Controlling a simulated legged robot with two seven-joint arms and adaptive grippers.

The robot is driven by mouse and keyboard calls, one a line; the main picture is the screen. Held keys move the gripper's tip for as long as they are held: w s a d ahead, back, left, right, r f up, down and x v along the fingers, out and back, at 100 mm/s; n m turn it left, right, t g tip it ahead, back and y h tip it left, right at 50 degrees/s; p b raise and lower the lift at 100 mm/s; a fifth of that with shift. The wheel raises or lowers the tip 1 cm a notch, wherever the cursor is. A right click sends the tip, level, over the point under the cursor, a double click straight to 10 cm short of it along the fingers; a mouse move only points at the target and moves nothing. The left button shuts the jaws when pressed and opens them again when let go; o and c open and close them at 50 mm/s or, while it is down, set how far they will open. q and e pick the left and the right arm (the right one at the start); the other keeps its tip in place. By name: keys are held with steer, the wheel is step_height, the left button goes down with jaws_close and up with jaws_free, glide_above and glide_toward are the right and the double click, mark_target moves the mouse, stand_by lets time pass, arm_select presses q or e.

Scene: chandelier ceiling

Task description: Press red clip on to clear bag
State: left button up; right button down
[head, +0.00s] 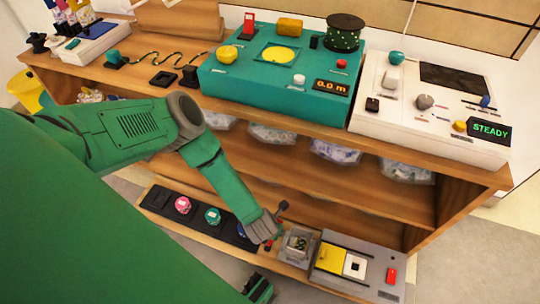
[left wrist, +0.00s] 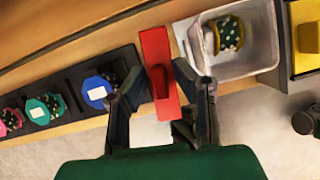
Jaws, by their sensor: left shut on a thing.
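My left gripper (head: 268,236) is low at the front, over the lower shelf beside a small grey tray. In the left wrist view, its two dark fingers (left wrist: 163,84) are shut on a red clip (left wrist: 158,60), a flat red bar. In the head view the clip is mostly hidden by the hand. Several clear bags hang in a row under the upper tabletop, among them one at left (head: 272,135), one in the middle (head: 335,152) and one at right (head: 408,170). The left gripper is apart from them. What seems my right gripper (head: 258,289) shows only partly at the bottom edge.
A teal console (head: 250,92) and a white console (head: 440,135) stand on the wooden tabletop. Below are a black rack (head: 160,203) with coloured spools, the grey tray (left wrist: 262,70) holding a dotted spool, and a grey box (head: 340,280) with a yellow plate. The wooden middle shelf looks clear.

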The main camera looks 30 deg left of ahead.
arm_select(q)
steer(key=w+d+r+m+g+h+b, duration=0.25)
steer(key=d+r+m+h, duration=0.5)
steer(key=m, duration=0.95)
steer(key=f+y+b, duration=0.1)
steer(key=f, duration=0.3)
steer(key=d+f+g+y+b, duration=0.1)
steer(key=f, duration=0.1)
steer(key=shift+w+d+f+y+b, duration=0.1)
steer(key=shift+w+y+b, duration=0.25)
steer(key=shift+f, duration=0.3)
steer(key=shift+f, duration=0.7)
stand_by(1.2)
steer(key=o, duration=0.9)
steer(key=shift+c, duration=0.3)
